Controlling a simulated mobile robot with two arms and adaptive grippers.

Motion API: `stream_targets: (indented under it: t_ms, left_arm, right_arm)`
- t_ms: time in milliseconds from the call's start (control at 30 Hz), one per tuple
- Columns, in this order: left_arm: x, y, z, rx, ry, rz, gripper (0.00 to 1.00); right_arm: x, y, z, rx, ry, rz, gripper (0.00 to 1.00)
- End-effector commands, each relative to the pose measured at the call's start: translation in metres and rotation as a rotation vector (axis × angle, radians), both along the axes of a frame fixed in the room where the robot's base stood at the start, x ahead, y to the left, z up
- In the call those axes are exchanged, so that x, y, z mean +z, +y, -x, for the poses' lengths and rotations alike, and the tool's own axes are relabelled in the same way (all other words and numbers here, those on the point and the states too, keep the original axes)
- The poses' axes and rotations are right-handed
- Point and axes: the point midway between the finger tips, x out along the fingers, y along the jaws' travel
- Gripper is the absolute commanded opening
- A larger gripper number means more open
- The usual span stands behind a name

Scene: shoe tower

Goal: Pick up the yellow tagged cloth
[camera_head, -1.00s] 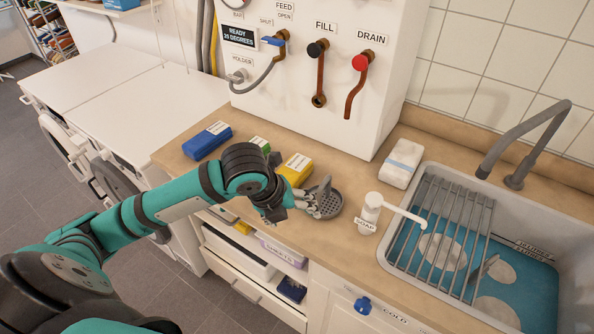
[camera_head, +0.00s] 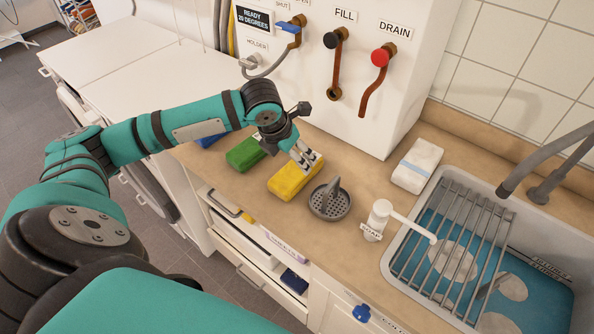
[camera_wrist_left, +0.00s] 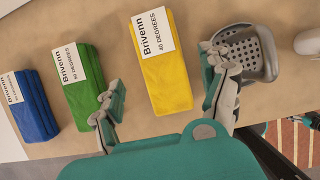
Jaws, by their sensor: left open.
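The yellow cloth (camera_head: 295,182) is a folded block lying on the counter, partly covered by my left gripper in the head view. In the left wrist view the yellow cloth (camera_wrist_left: 167,75) shows a white tag (camera_wrist_left: 151,35) reading "Brivenn 40 degrees". My left gripper (camera_head: 307,163) is over the cloth's far end. In the left wrist view its open, empty fingers (camera_wrist_left: 163,105) stand apart, with the cloth between and beyond them. The right finger looks nearer the cloth than the left; I cannot tell if either touches.
A green cloth (camera_head: 243,154) and a blue cloth (camera_head: 207,140) lie to the left. A grey strainer-like holder (camera_head: 330,203) stands close on the right, then a soap dispenser (camera_head: 377,218), a white cloth (camera_head: 416,165) and the sink (camera_head: 398,262). The counter's front edge is close.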

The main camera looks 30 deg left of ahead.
Motion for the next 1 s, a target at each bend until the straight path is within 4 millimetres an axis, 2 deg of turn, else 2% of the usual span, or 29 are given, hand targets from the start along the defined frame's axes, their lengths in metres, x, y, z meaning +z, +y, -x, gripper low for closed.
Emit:
stream_targets:
  t_ms: [100,300,500,633,900,933,1000]
  left_arm:
    - [-0.016,-0.001,-0.007,0.001,0.001,0.001,0.79]
    - [-0.027,-0.001,-0.012,0.001,0.0,0.0,0.79]
    - [-0.052,-0.002,-0.022,0.001,0.004,0.001,0.79]
    - [-0.068,-0.002,-0.028,0.002,0.002,0.001,0.79]
    - [-0.072,-0.002,-0.03,-0.001,-0.001,0.0,0.79]
    - [-0.072,-0.002,-0.03,-0.001,-0.001,0.0,0.78]
    - [-0.072,-0.002,-0.03,-0.001,-0.001,-0.001,0.68]
  right_arm:
    - [0.004,0.0,-0.008,0.0,-0.012,-0.001,0.62]
    - [0.007,0.002,-0.021,-0.001,-0.032,-0.003,0.62]
    - [0.02,0.002,-0.02,-0.001,-0.031,-0.004,0.62]
    - [0.021,0.002,-0.018,-0.001,-0.028,-0.004,0.62]
    - [0.02,0.005,-0.015,-0.001,-0.023,-0.007,0.62]
    - [0.02,0.005,-0.015,-0.002,-0.022,-0.007,0.62]
    - [0.02,0.005,-0.014,-0.002,-0.021,-0.007,0.62]
